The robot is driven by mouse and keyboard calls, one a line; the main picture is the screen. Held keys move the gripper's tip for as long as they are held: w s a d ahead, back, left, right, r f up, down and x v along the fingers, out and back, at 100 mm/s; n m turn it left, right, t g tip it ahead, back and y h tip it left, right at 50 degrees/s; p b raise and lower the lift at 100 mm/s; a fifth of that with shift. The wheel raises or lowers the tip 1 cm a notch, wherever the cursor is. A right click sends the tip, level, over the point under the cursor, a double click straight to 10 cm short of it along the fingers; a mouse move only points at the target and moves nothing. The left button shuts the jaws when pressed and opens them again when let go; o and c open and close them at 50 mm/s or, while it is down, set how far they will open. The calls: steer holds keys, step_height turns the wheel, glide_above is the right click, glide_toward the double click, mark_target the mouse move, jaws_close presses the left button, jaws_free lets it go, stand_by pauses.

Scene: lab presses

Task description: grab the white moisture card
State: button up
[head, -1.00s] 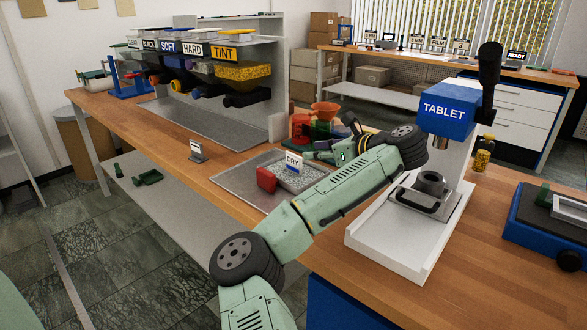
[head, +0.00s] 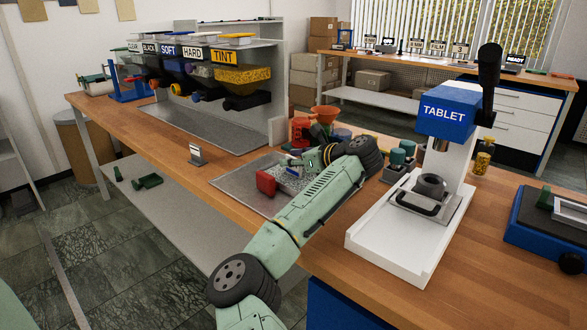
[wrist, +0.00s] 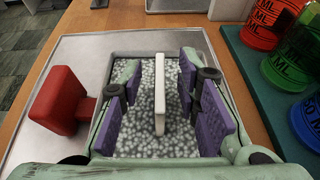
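The white moisture card (wrist: 159,90) stands upright in a tray of pale grey beads (wrist: 143,135), seen nearly edge-on in the wrist view. My gripper (wrist: 160,98) is open, with one purple-padded finger on each side of the card. Gaps show between the card and both pads, so it is not held. In the head view my gripper (head: 312,160) is low over the bead tray and hides most of the card.
A red block (wrist: 58,100) sticks out at the left of the bead tray. Coloured beakers (wrist: 268,22) stand close on the right on a green mat. The white-based TABLET press (head: 445,112) stands right of my arm. The metal sheet (head: 232,184) is bare at left.

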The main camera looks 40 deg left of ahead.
steer(key=shift+c, duration=0.2)
jaws_close()
stand_by(0.4)
